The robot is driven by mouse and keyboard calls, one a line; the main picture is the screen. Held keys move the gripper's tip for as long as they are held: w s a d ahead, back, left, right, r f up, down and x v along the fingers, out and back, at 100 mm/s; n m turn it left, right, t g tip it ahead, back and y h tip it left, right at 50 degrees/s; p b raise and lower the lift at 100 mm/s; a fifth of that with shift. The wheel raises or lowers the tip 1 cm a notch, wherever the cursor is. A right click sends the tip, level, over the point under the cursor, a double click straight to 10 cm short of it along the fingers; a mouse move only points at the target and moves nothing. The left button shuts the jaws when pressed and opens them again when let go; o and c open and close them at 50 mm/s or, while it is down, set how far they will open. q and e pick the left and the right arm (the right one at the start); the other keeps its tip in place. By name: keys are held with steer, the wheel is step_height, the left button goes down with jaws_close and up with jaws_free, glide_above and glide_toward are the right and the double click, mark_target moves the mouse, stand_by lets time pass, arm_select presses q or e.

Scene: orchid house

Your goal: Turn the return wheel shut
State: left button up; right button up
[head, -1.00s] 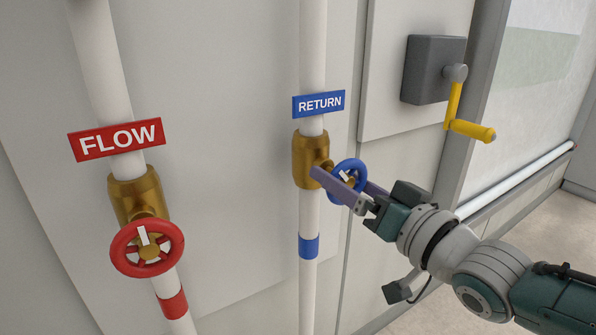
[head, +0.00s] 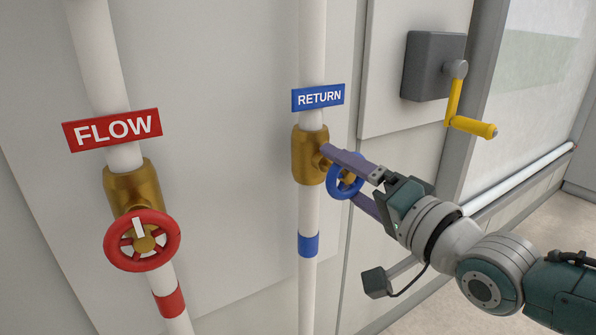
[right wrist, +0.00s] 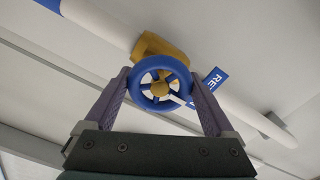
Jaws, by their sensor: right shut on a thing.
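The blue return wheel (head: 336,187) sits on a brass valve (head: 306,155) on the white pipe under the blue RETURN sign (head: 318,97). My right gripper (head: 342,172) is shut on this wheel, one finger above it and the other below it in the head view. In the right wrist view the wheel (right wrist: 160,61) lies between the two fingers, with its spokes and brass hub facing me. A white mark on it points to the lower right there. In the head view the fingers hide part of the wheel. My left gripper is not in view.
The red flow wheel (head: 113,245) is on the left pipe under the red FLOW sign (head: 112,130), well clear of my arm. A grey box (head: 428,66) with a yellow crank (head: 472,127) is on the wall at the upper right, above my right arm.

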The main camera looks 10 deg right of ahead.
stand_by(0.5)
steer(key=o, duration=1.1)
steer(key=p+v, duration=0.2)
steer(key=v, duration=0.8)
